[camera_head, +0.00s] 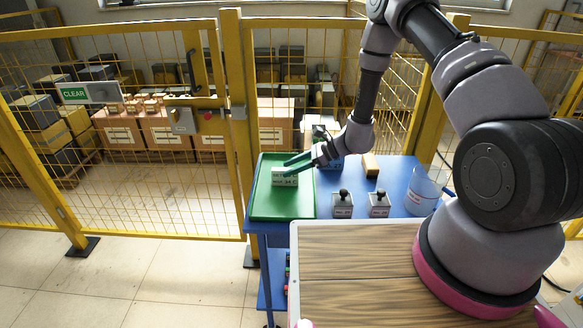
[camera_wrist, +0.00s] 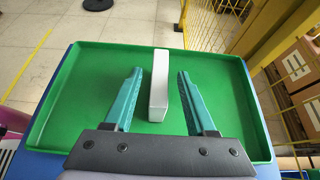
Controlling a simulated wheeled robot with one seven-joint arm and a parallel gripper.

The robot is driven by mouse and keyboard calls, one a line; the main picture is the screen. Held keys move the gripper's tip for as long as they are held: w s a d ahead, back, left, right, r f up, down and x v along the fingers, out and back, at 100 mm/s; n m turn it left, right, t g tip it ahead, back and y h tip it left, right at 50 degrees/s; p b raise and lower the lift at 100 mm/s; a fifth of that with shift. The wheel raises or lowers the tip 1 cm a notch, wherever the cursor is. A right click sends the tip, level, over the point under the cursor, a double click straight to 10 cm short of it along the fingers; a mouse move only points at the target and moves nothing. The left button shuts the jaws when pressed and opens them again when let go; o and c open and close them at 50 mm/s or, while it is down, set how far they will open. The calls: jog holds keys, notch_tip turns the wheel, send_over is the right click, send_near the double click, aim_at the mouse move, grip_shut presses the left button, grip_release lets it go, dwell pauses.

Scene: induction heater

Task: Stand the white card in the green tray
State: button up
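The white card (camera_head: 285,177) stands upright in the green tray (camera_head: 265,202), with dark print on the side facing the head camera. In the wrist view the card (camera_wrist: 159,90) shows as a narrow slab near the middle of the green tray (camera_wrist: 90,90). My gripper (camera_head: 290,167) is over the tray at the card. Its teal fingers are open in the wrist view (camera_wrist: 160,75), one on each side of the card, with a visible gap on both sides. Whether the card's base sits flat is hard to see.
The tray is at the left end of a blue table (camera_head: 392,170). Two small grey blocks with black knobs, one (camera_head: 342,204) and another (camera_head: 379,204), stand right of it. Yellow fencing (camera_head: 235,110) stands behind.

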jog(key=shift+r, duration=0.2)
jog(key=v, duration=1.2)
jog(key=s+d+r+n+h, duration=0.2)
jog(key=s+r+n, duration=0.15)
jog(key=r, duration=0.75)
jog(key=s+d+r+n+h, duration=0.15)
jog(key=r+n, duration=0.25)
jog(key=r, duration=0.7)
jog(key=s+d+r+n+t+h, duration=0.3)
jog(key=s+d+r, duration=0.2)
jog(key=s+r, duration=0.3)
jog(key=s+d+r+n+t+h, duration=0.3)
jog(key=s+d+r, duration=0.2)
jog(key=s+r, duration=0.4)
jog(key=shift+r+n+t+h, duration=0.35)
jog(key=shift+r+t, duration=0.05)
jog(key=shift+r, duration=0.45)
jog(key=shift+d, duration=0.1)
